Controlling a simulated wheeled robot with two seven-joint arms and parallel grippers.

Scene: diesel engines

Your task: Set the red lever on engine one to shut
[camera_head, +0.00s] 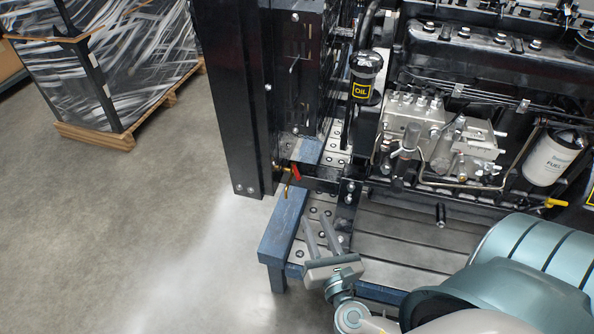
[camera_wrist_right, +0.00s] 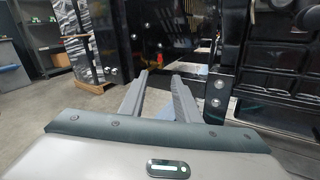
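A small red lever (camera_head: 296,172) sits on a brass fitting low on the engine (camera_head: 440,100), beside the black upright frame. It also shows as a small red spot in the right wrist view (camera_wrist_right: 159,45), beyond the fingertips. My right gripper (camera_head: 316,217) is in front of the lever, apart from it, over the blue-edged stand. Its two grey fingers are parallel with a gap between them, and nothing is held; the gap also shows in the right wrist view (camera_wrist_right: 160,74). My left gripper is not in view.
The blue stand (camera_head: 280,240) with a plated top lies under the engine. A black upright post (camera_head: 235,100) rises left of the lever. A white fuel filter (camera_head: 552,158) is at the right. A wrapped pallet (camera_head: 115,60) stands back left; the floor between is clear.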

